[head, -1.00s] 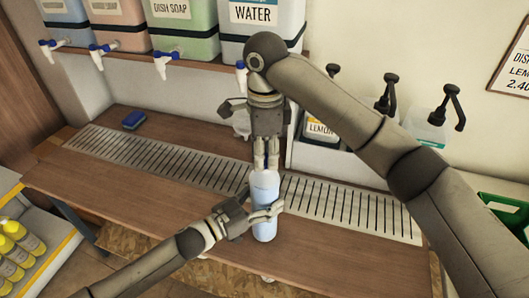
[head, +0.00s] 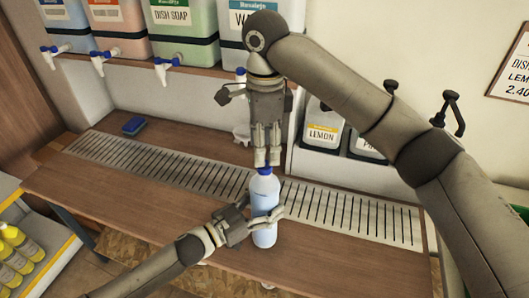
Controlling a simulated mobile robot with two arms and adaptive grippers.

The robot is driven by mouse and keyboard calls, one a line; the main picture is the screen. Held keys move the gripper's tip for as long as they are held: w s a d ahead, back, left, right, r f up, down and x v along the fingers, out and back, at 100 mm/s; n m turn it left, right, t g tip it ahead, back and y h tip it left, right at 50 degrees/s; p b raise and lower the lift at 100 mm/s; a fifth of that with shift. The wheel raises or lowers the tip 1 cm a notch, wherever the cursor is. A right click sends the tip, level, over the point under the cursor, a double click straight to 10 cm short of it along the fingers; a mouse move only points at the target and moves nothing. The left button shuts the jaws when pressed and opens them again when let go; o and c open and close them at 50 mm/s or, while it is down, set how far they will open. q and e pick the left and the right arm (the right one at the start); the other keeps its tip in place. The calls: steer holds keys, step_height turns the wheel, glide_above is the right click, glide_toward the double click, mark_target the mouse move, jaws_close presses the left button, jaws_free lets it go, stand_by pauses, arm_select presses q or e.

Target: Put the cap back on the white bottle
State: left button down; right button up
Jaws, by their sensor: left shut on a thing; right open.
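The white bottle (head: 264,195) looks pale blue-white and is upright in front of the drain grate. My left gripper (head: 262,218) is shut on its lower body. I cannot tell whether its base touches the counter. The blue cap (head: 264,170) is on the bottle's mouth; I cannot tell how tightly it sits. My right gripper (head: 266,157) points down just above the cap, open, with nothing seen between its fingers. Its fingertips hide little of the cap.
The wooden counter (head: 130,205) has a long metal drain grate (head: 165,172) and a blue sponge (head: 134,126). Drums with taps stand on a shelf behind. Pump containers, one a lemon container (head: 323,130), stand behind my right arm. Yellow bottles (head: 18,240) are at lower left.

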stand_by(0.3)
steer(key=n, duration=0.4)
steer(key=shift+r+n, duration=0.25)
steer(key=shift+n, duration=0.05)
steer(key=n, duration=0.3)
steer(key=shift+r+n, duration=0.15)
steer(key=shift+n, duration=0.15)
steer(key=n, duration=0.3)
steer(key=shift+r+n, duration=0.2)
steer(key=shift+n, duration=0.1)
steer(key=n, duration=0.5)
steer(key=shift+r, duration=0.2)
steer(key=n, duration=0.5)
steer(key=shift+r+n, duration=0.25)
steer(key=shift+n, duration=0.15)
steer(key=n, duration=0.3)
steer(key=shift+r, duration=0.2)
steer(key=n, duration=0.5)
steer(key=shift+r, duration=0.2)
steer(key=n, duration=0.4)
steer(key=shift+r+n, duration=0.15)
steer(key=shift+n, duration=0.25)
